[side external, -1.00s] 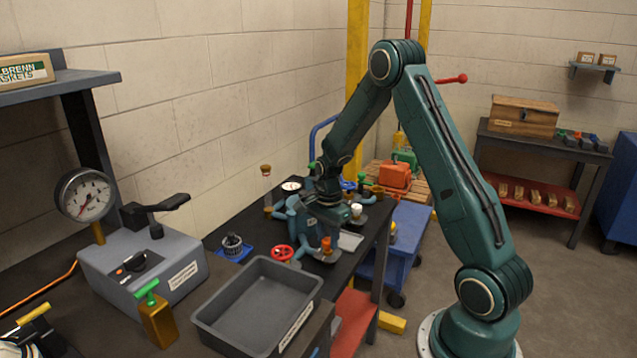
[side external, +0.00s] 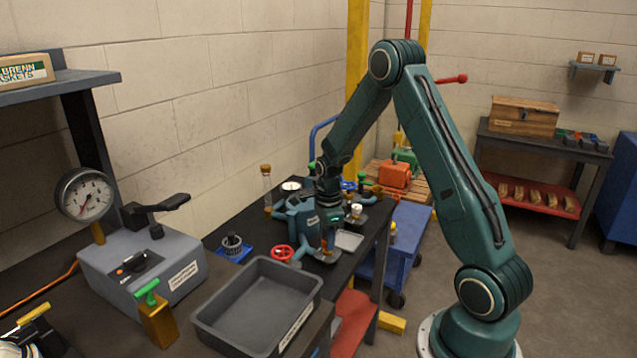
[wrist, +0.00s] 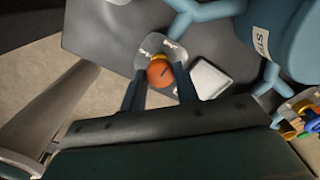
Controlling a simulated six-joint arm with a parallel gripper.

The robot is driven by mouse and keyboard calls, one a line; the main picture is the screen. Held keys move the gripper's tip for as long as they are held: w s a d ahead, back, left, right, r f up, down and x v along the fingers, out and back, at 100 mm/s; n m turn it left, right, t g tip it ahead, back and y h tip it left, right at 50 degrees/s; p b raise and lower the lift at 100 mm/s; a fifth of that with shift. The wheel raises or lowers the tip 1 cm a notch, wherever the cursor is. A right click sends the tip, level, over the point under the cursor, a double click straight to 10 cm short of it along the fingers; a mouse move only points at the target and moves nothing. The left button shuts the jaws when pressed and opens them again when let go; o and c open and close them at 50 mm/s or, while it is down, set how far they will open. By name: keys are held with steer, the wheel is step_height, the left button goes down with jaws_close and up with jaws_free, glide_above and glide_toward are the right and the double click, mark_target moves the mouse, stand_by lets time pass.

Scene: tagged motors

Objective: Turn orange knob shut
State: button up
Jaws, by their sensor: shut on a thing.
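The orange knob (wrist: 160,73) is round with a dark slot mark on its top. It sits over a light grey plate with white lettering (wrist: 172,44). My gripper (wrist: 161,78) comes down on it from above, with a finger on each side, shut on it. In the side external view my gripper (side external: 328,238) is low at the front of the blue rig (side external: 299,222), and the knob is mostly hidden by the fingers. I cannot read how far the knob is turned.
A red handwheel (side external: 282,254) stands just left of my gripper. A grey tray (side external: 258,305) lies in front on the dark bench. A pale flat tray (wrist: 208,79) lies close right of the knob. A pressure gauge (side external: 86,195) stands at the left.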

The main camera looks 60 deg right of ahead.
steer(key=o, duration=1)
steer(key=shift+c, duration=0.2)
steer(key=shift+r, duration=0.1)
step_height(320, 180, up, 14)
steer(key=shift+f, duration=0.2)
